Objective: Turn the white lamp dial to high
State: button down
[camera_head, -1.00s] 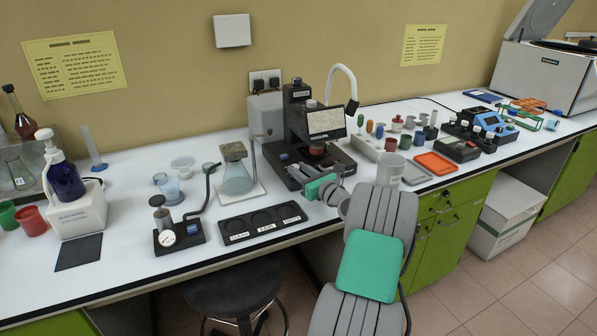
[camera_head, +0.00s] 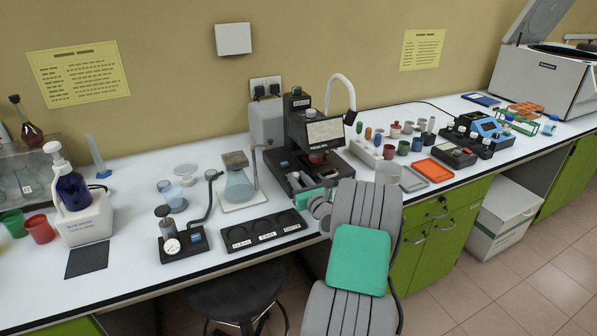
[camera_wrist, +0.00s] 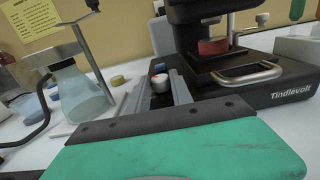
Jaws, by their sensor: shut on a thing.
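The black instrument (camera_head: 331,165) stands at the back middle of the counter, with its base beside my gripper in the wrist view (camera_wrist: 285,88). The small round white dial (camera_wrist: 160,84) is at the left side of this base, with a blue knob (camera_wrist: 160,68) just behind it. My gripper (camera_wrist: 164,92) is shut on the white dial, one grey finger on each side. In the head view my gripper (camera_head: 308,198) is at the instrument's front left, its fingertips and the dial too small to make out. Any dial markings are unreadable.
A conical flask (camera_head: 238,186) on a stand is left of my gripper; it also shows in the wrist view (camera_wrist: 80,95). A black labelled tray (camera_head: 262,230) lies in front. A white gooseneck lamp (camera_head: 345,90) rises behind.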

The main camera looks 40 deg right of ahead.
jog(key=h+p, duration=0.1)
jog(key=p, duration=0.1)
jog(key=r+m+h+p, duration=0.1)
jog(key=shift+w+a+m+g+p, duration=0.2)
jog(key=shift+a+m+g+p, duration=0.1)
jog(key=shift+g+p, duration=0.1)
jog(key=m+g+h+p, duration=0.1)
jog(key=p, duration=0.4)
jog(key=shift+w+h+p, duration=0.1)
jog(key=shift+h+p, duration=0.2)
jog(key=shift+p, duration=0.05)
jog(key=m+h+p, duration=0.1)
jog(key=p, duration=0.4)
jog(key=shift+d+f+g, duration=0.1)
jog(key=shift+f+g, duration=0.1)
jog(key=shift+g, duration=0.2)
jog(key=shift+f+h+p, duration=0.2)
jog(key=shift+h+p, duration=0.1)
jog(key=shift+p, duration=0.75)
jog(key=shift+f+p, duration=0.25)
jog(key=shift+p, duration=0.15)
jog(key=c, duration=1.6)
grip_release()
jog(key=shift+o, duration=1)
jog(key=shift+s+a+r, duration=0.15)
jog(key=shift+s+a, duration=0.05)
